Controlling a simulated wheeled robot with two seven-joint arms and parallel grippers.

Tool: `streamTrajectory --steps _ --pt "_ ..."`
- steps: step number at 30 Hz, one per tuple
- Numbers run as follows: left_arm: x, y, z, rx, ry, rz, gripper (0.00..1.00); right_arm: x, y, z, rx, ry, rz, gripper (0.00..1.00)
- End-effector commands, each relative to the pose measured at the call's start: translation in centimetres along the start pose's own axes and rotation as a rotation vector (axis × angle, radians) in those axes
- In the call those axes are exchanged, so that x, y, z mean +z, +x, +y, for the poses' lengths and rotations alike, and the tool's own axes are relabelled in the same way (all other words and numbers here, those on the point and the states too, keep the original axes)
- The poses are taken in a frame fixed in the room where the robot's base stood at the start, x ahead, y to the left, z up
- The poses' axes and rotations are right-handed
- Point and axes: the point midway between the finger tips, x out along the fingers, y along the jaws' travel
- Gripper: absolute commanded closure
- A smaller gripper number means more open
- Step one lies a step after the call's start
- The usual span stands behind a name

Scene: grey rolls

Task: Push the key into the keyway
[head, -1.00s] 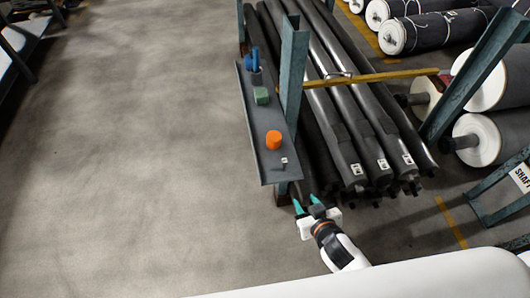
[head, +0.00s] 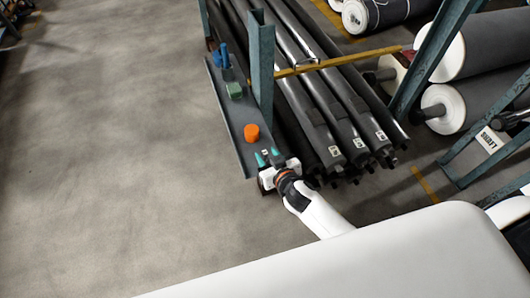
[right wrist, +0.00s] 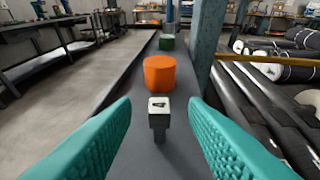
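A small grey block on a short post with a white top bearing a dark mark, likely the key (right wrist: 159,122), stands on the narrow grey shelf (right wrist: 118,120). My right gripper (head: 267,157) is open over the near end of the shelf (head: 232,128). In the right wrist view its teal fingers (right wrist: 160,112) stand apart on both sides of the block, with nothing between them touching it that I can see. Long dark shafts (head: 318,95) lie bundled beside the shelf, with white tags near their ends. I cannot make out a keyway. My left gripper is not in view.
An orange cylinder (head: 251,132) stands just beyond the block, then a green block (head: 234,90) and a blue object (head: 225,62). A teal post (head: 261,70) rises beside the shelf. Large rolls (head: 465,105) stand right. The floor at left is clear.

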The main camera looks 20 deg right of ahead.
Motion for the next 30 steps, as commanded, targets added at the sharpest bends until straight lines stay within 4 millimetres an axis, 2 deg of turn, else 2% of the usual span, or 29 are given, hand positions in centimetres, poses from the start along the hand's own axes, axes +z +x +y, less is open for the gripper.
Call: streamTrajectory --steps 3,6,13,21,30 --pt "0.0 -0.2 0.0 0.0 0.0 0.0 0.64 0.1 1.6 0.0 0.0 0.0 0.0 0.6" --pt "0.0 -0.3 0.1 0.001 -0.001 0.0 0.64 0.1 2.2 0.1 0.001 0.0 0.0 0.6" --pt "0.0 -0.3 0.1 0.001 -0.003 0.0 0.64 0.0 2.3 0.1 0.001 0.0 0.0 0.6" --pt "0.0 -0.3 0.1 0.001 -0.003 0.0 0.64 0.0 2.3 0.0 0.001 0.0 0.0 1.0" --pt "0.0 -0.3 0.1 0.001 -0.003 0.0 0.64 0.3 2.2 0.0 0.0 0.0 -0.001 1.0"
